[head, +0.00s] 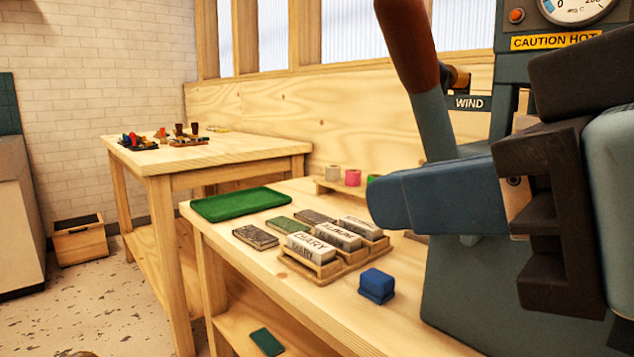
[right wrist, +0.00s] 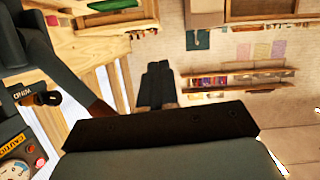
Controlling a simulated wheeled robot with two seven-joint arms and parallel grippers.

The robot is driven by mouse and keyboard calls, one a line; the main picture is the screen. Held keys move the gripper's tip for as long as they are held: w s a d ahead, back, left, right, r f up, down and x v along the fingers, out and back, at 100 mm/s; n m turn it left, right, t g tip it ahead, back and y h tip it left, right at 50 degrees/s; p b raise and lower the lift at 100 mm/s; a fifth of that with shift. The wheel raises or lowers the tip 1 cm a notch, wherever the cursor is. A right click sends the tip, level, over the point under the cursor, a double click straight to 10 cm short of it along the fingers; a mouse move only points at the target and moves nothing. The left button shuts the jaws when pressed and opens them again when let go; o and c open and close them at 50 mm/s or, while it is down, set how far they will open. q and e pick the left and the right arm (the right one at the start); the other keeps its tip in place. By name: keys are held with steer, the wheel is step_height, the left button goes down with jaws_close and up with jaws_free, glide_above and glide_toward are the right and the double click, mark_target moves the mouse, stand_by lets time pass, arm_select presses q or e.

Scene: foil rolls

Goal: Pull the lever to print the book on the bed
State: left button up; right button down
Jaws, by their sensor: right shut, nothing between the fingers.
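The lever (head: 432,120) has a grey shaft and a red-brown handle (head: 407,40), and stands upright, slightly tilted, at the front of the teal press (head: 470,300). My right gripper (head: 388,200) comes in from the right, its fingers pointing left across the lower shaft in the head view. The fingers are together and empty; they also show shut in the right wrist view (right wrist: 159,68). I cannot tell whether they touch the lever. The press bed and any book on it are hidden behind my gripper. My left gripper is out of view.
A wooden rack (head: 340,265) holds several lettered blocks, with flat books (head: 255,236) beside it. A blue block (head: 376,286) sits near the front edge of the bench. A green tray (head: 240,204) lies at the far end. Another table (head: 215,150) stands behind.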

steer(key=v, duration=0.7)
steer(key=shift+p, duration=0.35)
steer(key=shift+d, duration=0.1)
stand_by(0.7)
